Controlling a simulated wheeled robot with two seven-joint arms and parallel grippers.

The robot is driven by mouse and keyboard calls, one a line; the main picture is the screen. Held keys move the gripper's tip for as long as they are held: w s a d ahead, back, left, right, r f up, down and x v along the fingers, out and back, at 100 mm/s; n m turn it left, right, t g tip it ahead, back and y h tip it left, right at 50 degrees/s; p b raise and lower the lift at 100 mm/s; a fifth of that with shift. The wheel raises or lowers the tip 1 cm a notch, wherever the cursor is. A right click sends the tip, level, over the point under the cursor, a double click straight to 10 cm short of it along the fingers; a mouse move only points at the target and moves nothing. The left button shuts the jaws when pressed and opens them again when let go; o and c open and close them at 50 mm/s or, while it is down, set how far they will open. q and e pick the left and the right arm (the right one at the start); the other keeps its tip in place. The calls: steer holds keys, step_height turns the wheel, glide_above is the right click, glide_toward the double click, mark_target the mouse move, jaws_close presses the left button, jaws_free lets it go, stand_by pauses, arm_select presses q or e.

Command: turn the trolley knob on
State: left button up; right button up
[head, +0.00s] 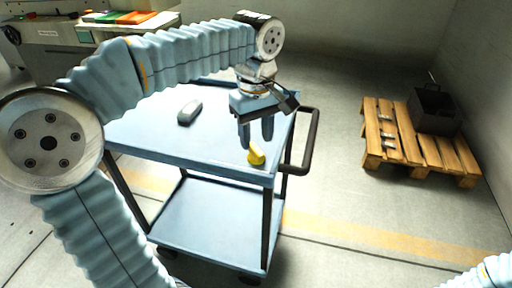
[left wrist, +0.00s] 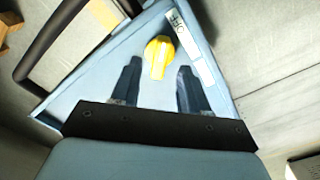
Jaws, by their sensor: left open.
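The yellow trolley knob (head: 256,153) sits on the corner of the blue trolley (head: 213,163), near its dark handle. In the left wrist view the knob (left wrist: 159,56) shows a round body with a grip bar, beside a white label strip (left wrist: 187,38) with small lettering at one end. My left gripper (head: 257,146) points down over the knob. In the left wrist view its two dark fingers (left wrist: 156,85) are apart, one on either side of the line to the knob, and the knob lies just beyond the tips. My right gripper is out of view.
A grey-white object (head: 189,112) lies on the trolley top. The trolley's dark handle (head: 312,142) stands out to the right. A wooden pallet (head: 400,140) with a dark crate (head: 434,109) is on the floor at right. A bench with coloured items (head: 117,17) stands behind.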

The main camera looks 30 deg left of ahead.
mark_target(256, 148)
arm_select(q)
steer(key=shift+f, duration=1.7)
steer(key=shift+c, duration=0.3)
jaws_close()
